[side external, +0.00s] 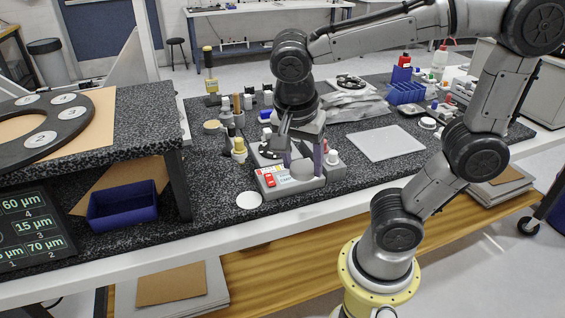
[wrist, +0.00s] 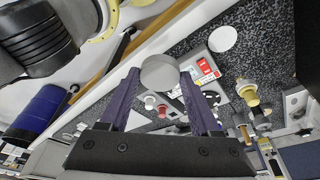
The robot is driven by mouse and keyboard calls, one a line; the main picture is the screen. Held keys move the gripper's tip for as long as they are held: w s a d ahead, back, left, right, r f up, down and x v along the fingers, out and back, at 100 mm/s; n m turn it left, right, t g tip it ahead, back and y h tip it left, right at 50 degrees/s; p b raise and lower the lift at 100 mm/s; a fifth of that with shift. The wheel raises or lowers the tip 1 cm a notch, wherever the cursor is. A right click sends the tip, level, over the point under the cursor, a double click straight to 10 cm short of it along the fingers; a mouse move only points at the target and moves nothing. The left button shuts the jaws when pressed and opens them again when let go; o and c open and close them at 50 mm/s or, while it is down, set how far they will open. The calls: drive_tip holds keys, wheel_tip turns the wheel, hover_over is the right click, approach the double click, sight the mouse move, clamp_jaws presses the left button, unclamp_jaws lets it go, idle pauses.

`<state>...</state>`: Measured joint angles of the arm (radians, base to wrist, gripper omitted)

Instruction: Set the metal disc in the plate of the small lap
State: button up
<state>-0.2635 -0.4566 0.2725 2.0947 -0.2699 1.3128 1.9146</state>
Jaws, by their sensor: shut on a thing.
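My gripper (side external: 303,167) has purple fingers and is shut on a round grey metal disc (side external: 302,171). In the wrist view the disc (wrist: 160,74) sits between the fingertips of my gripper (wrist: 160,80). The small lap (side external: 298,190) is a light grey box with a red switch on its front left, below and around my gripper. Its dark plate with pale round openings (wrist: 212,98) shows partly in the wrist view, to the right of the disc. In the side view my fingers hide part of the plate. The disc appears above the lap, but its exact height is unclear.
A white round pad (side external: 249,200) lies left of the lap. Bottles and brushes (side external: 238,145) crowd its left. A pale flat sheet (side external: 386,143) lies to the right. A blue bin (side external: 123,206) stands under the raised granite slab at left. The speckled bench is clear in front left.

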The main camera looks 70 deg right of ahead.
drive_tip(key=shift+r, duration=0.15)
drive_tip(key=w+d+f+m, duration=0.1)
drive_tip(key=w+d+m, duration=0.1)
drive_tip(key=w+d, duration=0.3)
drive_tip(key=w+d+f+m+g, duration=0.1)
drive_tip(key=w+d+m, duration=0.1)
drive_tip(key=w+d, duration=0.3)
drive_tip(key=w+d+f+m, duration=0.2)
drive_tip(key=w+d, duration=0.3)
drive_tip(key=d, duration=0.3)
drive_tip(key=shift+g, duration=0.3)
drive_tip(key=shift+f, duration=1.85)
drive_tip(key=shift+f, duration=0.8)
drive_tip(key=o, duration=1.5)
drive_tip(key=shift+y, duration=0.3)
